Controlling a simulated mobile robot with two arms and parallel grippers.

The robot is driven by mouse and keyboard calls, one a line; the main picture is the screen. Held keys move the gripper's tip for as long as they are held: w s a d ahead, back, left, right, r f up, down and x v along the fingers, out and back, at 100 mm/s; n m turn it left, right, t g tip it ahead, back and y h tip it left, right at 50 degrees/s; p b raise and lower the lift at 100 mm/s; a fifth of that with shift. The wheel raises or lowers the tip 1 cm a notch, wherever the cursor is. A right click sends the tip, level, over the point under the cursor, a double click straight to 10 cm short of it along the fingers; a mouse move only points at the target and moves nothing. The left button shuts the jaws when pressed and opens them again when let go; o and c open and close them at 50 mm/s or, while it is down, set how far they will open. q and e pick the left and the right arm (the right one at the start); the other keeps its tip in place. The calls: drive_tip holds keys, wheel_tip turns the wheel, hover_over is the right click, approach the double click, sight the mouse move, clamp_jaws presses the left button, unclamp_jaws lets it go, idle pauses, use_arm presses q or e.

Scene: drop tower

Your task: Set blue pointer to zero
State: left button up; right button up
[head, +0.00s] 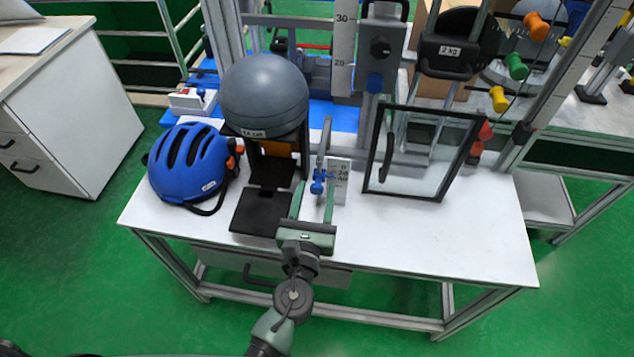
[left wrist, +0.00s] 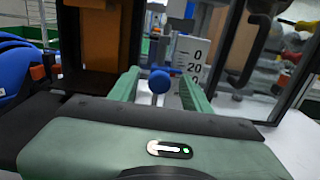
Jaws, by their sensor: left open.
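The blue pointer (head: 317,187) sits on a grey upright rail in front of the drop tower. A white scale plate (head: 340,178) stands just right of it. In the left wrist view the pointer shows as a round blue knob (left wrist: 159,80), and the scale (left wrist: 190,54) shows 0 and 20. The knob appears near the level of the lower numbers, but I cannot tell the exact reading. My left gripper (head: 313,196) is open, with one finger on each side of the pointer in the picture. I cannot tell whether the fingers touch it. My right gripper is not in view.
A grey ball (head: 263,88) rests on a stand left of the pointer. A blue helmet (head: 184,158) lies left of that. A framed clear guard (head: 425,155) stands to the right. The white table (head: 450,245) is clear at front right.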

sight(318, 181)
use_arm(q)
drive_tip(key=shift+w+d, duration=0.1)
drive_tip(key=shift+w, duration=0.95)
clamp_jaws()
idle(0.6)
